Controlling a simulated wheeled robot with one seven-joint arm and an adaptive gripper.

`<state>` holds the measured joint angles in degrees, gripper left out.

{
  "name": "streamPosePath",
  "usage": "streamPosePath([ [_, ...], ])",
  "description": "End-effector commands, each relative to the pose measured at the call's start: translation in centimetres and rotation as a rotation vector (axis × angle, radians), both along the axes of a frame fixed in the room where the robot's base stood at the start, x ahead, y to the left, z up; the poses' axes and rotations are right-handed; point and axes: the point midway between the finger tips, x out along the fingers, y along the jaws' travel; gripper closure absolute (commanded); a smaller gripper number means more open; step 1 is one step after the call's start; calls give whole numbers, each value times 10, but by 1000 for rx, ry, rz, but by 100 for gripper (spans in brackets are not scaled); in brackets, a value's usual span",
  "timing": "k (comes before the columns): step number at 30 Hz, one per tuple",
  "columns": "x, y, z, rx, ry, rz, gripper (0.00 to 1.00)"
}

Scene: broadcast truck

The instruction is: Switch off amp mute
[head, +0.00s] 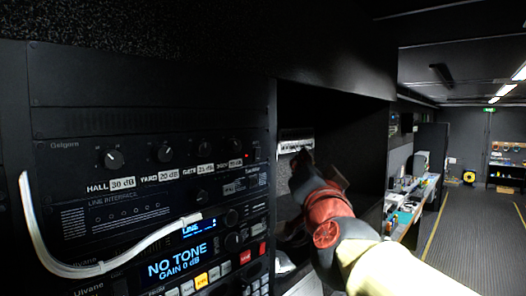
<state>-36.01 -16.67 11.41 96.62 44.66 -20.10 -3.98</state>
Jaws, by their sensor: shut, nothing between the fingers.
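I cannot make out an amp mute switch by its label. A small pale panel (294,141) with dark marks sits inside the dark recess right of the equipment rack (150,85). My gripper (301,158) is dark and shut, with nothing in it. It reaches into the recess from the lower right and its tip is at or just below the pale panel in the picture. I cannot tell whether it touches. My arm and gripper hide part of the recess behind them.
The rack carries several knobs, a lit blue display (178,260) reading "NO TONE", coloured buttons and a white cable (120,258) across its front. The recess wall (350,130) is close to my arm. A cluttered bench (408,207) and open aisle floor (470,240) lie right.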

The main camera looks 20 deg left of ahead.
Motion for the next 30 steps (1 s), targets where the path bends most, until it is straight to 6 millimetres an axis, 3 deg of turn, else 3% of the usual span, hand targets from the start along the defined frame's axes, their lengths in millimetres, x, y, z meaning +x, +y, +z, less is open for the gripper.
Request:
streamPosePath([
  [14,2,2,2,0,-7,-6,100],
  [30,25,60,12,0,-5,-5,100],
])
